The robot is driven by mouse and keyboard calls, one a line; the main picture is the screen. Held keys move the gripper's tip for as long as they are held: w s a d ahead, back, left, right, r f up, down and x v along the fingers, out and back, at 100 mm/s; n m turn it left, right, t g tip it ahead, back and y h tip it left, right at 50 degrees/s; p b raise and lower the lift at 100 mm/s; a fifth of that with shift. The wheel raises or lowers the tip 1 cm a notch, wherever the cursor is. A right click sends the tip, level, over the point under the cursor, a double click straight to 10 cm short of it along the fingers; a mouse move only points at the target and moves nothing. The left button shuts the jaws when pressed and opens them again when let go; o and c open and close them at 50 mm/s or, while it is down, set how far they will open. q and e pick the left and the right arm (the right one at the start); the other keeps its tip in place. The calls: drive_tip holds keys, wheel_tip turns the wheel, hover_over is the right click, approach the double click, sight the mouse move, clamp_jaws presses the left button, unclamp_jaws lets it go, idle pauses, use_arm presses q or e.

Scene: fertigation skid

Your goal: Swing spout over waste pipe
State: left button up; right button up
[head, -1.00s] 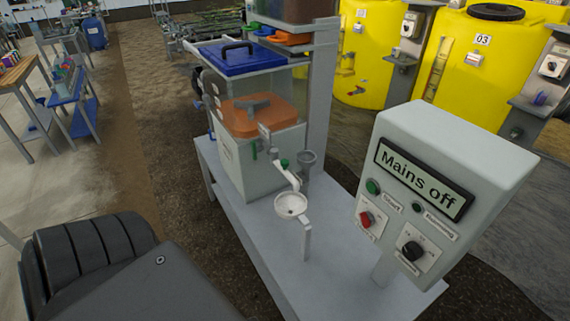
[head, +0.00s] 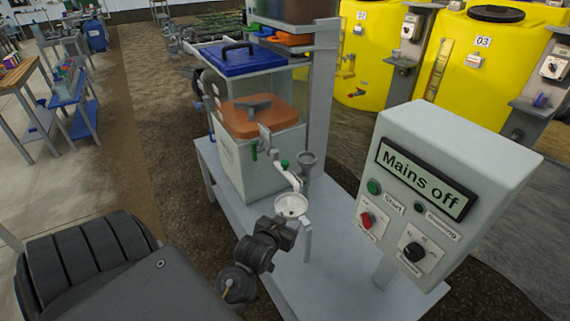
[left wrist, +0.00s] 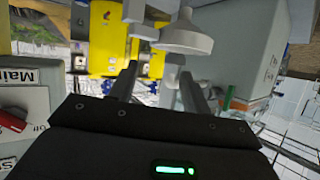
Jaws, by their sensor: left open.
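A grey funnel-topped pipe (head: 307,162), which looks like the waste pipe, stands just behind and right of the spout. My left gripper (head: 283,233) is in front of and below the white funnel. In the left wrist view its two fingers (left wrist: 160,88) are apart, with nothing clearly held, and a pale round funnel-like part (left wrist: 186,41) lies beyond them. My right gripper is not seen.
The control box (head: 435,180) reading "Mains off" stands close on the right. The tank with an orange lid (head: 252,117) and a blue-lidded box (head: 243,58) stand behind. The grey bench top (head: 335,275) is clear in front. Yellow tanks (head: 475,65) stand farther back.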

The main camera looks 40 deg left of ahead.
sight(284, 166)
use_arm(q)
drive_tip(key=w+a+r+n+t+y, duration=0.3)
drive_tip(key=w+a+r+y, duration=0.25)
drive_tip(key=a, duration=0.35)
drive_tip(key=x, duration=0.3)
drive_tip(key=p+x, duration=0.1)
drive_tip(key=x, duration=0.6)
drive_tip(key=shift+r+p, duration=0.3)
drive_tip(key=shift+r, duration=0.05)
clamp_jaws()
